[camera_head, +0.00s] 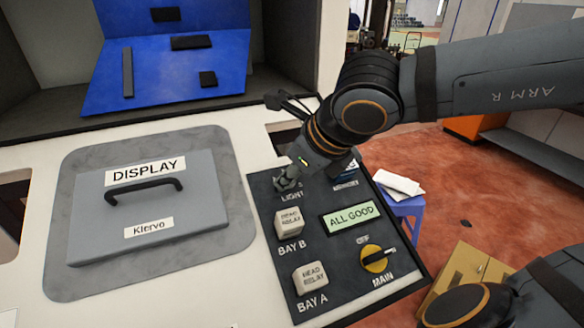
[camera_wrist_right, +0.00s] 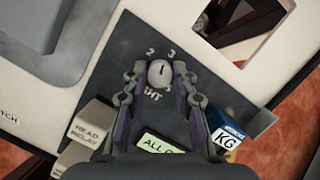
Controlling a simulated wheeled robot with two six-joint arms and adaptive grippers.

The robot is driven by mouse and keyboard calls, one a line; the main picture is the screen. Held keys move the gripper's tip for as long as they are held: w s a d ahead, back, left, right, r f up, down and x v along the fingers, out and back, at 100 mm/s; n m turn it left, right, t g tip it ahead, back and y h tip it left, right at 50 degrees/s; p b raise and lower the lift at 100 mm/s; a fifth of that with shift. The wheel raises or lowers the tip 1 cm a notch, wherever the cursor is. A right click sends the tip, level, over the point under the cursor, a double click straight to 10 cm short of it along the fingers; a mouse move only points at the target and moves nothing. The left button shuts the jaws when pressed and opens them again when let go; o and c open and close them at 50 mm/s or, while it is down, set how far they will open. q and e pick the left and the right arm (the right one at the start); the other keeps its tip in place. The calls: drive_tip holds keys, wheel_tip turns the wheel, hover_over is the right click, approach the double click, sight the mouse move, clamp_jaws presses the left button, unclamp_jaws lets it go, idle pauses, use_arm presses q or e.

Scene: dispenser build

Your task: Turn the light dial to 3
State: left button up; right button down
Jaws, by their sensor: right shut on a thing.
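The light dial (camera_wrist_right: 160,72) is a small grey round knob on the dark control panel (camera_wrist_right: 118,75), seen in the right wrist view. A dark mark shows on its face, and the numbers 2 and 3 stand just beyond it. Exactly which number the mark points to I cannot tell. My right gripper (camera_wrist_right: 161,78) has its fingers on both sides of the dial and is shut on it. In the head view my right gripper (camera_head: 288,180) covers the dial above the LIGHT label. My left gripper is not in view.
The panel also carries the BAY B button (camera_head: 290,221), BAY A button (camera_head: 311,278), a green ALL GOOD screen (camera_head: 350,218) and a yellow MAIN switch (camera_head: 375,259). The grey DISPLAY lid (camera_head: 150,210) is left.

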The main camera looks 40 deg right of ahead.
drive_tip(key=shift+r, duration=0.15)
idle(0.4)
drive_tip(key=c, duration=1.1)
unclamp_jaws()
drive_tip(key=shift+o, duration=0.2)
